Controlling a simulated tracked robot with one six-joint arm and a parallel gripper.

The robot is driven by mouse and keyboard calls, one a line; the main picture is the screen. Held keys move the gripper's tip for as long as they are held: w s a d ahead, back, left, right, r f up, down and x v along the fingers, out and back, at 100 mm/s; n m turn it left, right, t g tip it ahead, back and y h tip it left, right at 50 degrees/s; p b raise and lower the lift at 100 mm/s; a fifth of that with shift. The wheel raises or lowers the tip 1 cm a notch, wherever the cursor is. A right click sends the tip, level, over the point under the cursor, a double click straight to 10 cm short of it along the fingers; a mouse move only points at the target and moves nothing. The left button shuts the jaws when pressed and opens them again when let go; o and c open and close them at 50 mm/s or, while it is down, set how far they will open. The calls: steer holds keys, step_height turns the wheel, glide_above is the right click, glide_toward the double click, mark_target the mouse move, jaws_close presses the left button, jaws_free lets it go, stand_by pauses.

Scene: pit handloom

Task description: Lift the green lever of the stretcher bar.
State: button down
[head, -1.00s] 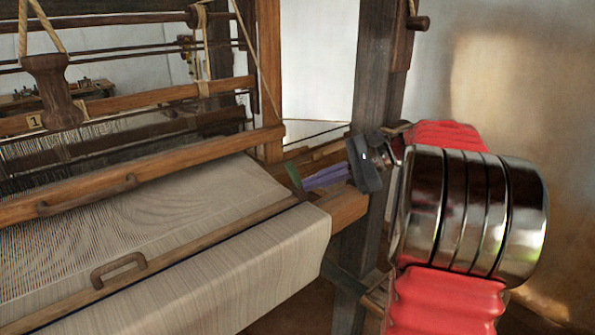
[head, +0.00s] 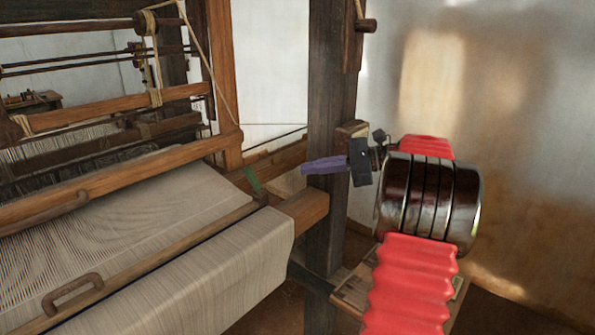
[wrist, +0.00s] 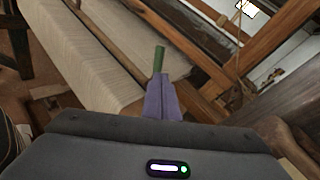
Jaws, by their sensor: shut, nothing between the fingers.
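The green lever (head: 252,181) stands up at the right end of the stretcher bar (head: 180,254), which lies across the striped cloth. My gripper (head: 304,169) is shut and empty, with its purple fingers pointing left toward the lever. In the head view the fingertips are to the right of the lever and a little higher, with a gap in the picture between them. In the wrist view the green lever (wrist: 159,59) shows just beyond the tips of my shut gripper (wrist: 162,76). I cannot tell from this view whether they touch.
The cloth beam (head: 250,240) wrapped in cloth runs along the front. A dark upright post (head: 330,230) stands close beside my gripper. The wooden beater rail (head: 120,180) with its handle crosses the cloth behind the bar. The pale wall (head: 530,120) is at the right.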

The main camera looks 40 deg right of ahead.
mark_target(255, 177)
steer(key=x, duration=1.3)
steer(key=shift+w+a+n, duration=0.25)
steer(key=shift+a+n, duration=0.05)
steer(key=shift+a, duration=0.2)
steer(key=shift+a+f+n+h, duration=0.2)
steer(key=shift+n+h, duration=0.1)
steer(key=shift+h, duration=0.2)
steer(key=shift+d, duration=0.2)
steer(key=shift+w+d, duration=0.1)
steer(key=shift+d, duration=0.55)
steer(key=shift+r, duration=0.1)
steer(key=f+v, duration=0.1)
steer(key=v, duration=1.3)
steer(key=shift+d, duration=0.35)
